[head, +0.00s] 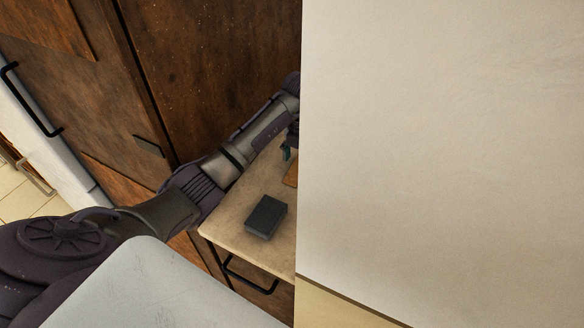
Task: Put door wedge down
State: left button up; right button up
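My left arm comes in from the lower left and reaches over a pale countertop (228,228). Only a dark edge of my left gripper (293,132) shows beside the white panel, so its fingers are mostly hidden. A small dark teal piece (287,152) shows just below it. I cannot tell whether this is the door wedge or whether it is held. A dark grey block (265,217) lies on the countertop nearer to me, apart from the gripper. My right gripper is not in view.
A large white panel (440,140) fills the right side and hides the rest of the countertop. An orange-brown item (291,175) shows partly at its edge. Brown wooden cabinet fronts (215,70) stand behind the arm. A black drawer handle (250,276) is below the countertop.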

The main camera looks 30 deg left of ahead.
pick_arm(q)
jog(key=shift+w+a+f, duration=0.1)
jog(key=shift+a+f, duration=0.1)
jog(key=shift+f, duration=0.35)
jog(key=shift+d+r, duration=0.2)
jog(key=shift+d, duration=0.1)
jog(key=shift+c, duration=0.4)
jog(key=shift+d, duration=0.1)
jog(key=shift+c, duration=1.2)
jog(key=c, duration=1)
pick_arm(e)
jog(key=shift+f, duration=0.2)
